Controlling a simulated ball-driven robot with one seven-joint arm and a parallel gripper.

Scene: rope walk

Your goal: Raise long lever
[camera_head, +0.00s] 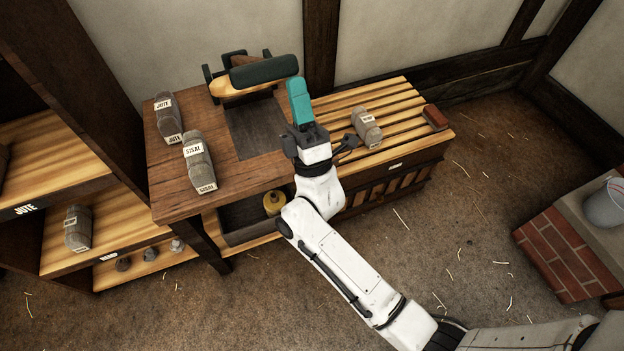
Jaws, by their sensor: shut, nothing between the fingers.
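My gripper (305,129) is over the middle of the workbench (218,196), pointing toward the back wall. It is shut, with nothing seen held in it. A teal block-like piece (298,100) stands right at its tip; I cannot tell whether they touch or whether this piece is the long lever. Just behind and to the left is a bench device with a long dark padded bar (265,70) over a pale wooden part (238,88). No lever is clearly recognisable. My wrist and arm hide part of the bench.
Sisal (199,160) and jute (168,117) bundles lie on the left of the bench, another grey bundle (367,127) on the slatted right part. A red-brown block (435,117) sits at the right end. A brick stand (560,255) with a bucket (606,204) is at far right.

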